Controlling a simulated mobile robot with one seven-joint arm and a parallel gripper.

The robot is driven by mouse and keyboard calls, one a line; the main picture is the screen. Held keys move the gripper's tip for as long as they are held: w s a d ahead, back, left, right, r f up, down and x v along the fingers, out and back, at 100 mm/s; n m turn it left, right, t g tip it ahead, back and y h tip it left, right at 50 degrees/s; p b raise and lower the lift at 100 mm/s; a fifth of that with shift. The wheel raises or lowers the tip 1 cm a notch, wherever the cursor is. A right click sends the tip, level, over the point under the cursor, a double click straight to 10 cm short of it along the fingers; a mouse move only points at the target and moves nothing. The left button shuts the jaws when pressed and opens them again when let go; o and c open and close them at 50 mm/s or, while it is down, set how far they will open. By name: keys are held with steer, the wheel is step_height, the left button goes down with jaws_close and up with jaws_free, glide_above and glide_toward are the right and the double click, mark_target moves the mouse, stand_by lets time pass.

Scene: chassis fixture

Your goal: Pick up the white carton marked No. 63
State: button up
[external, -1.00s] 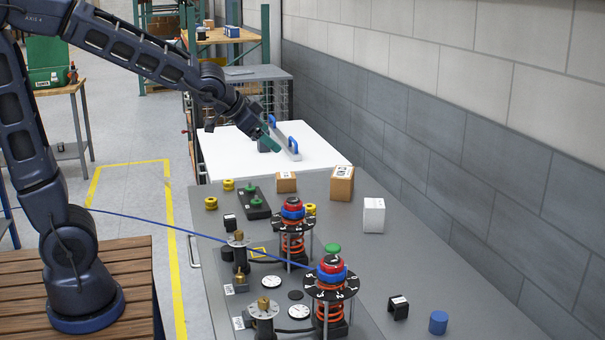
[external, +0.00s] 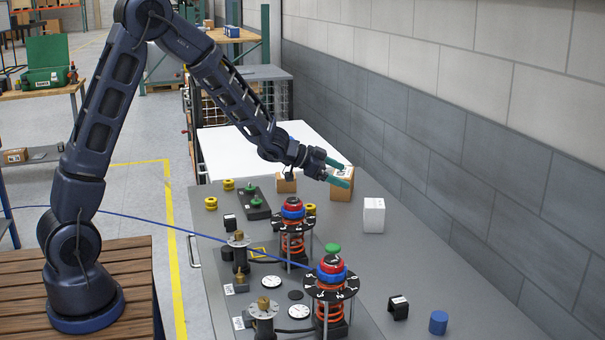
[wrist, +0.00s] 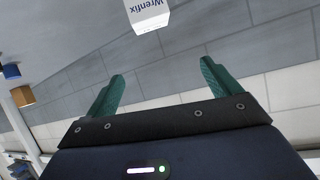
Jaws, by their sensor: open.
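The white carton (external: 374,217) stands upright on the grey bench at the right, near the wall. Its marking is too small to read in the external view. In the wrist view a white carton (wrist: 148,13) printed "Wrenfix" in blue is cut off by the top edge; no number is legible. My gripper (external: 346,176) is open and empty, with green fingers. It is in the air behind and to the left of the white carton, overlapping the larger brown carton in the picture. In the wrist view my gripper's fingers (wrist: 162,72) are wide apart with nothing between them.
A larger brown carton (external: 341,190) and a smaller brown carton (external: 286,185) stand left of the white one. Red-topped spring fixtures (external: 331,268) stand in front. Bench around the white carton is clear.

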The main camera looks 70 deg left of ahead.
mark_target(367, 203)
steer(key=w+f+h, duration=0.1)
steer(key=w+f, duration=0.1)
steer(key=f, duration=0.1)
steer(key=w+f, duration=0.3)
steer(key=w+d+f+h, duration=0.1)
steer(key=w+f, duration=0.1)
steer(key=f, duration=0.1)
steer(key=shift+w+m+h, duration=0.15)
steer(key=shift+m+h, duration=0.15)
steer(key=x, duration=0.5)
steer(key=shift+a, duration=0.2)
steer(key=c, duration=1.3)
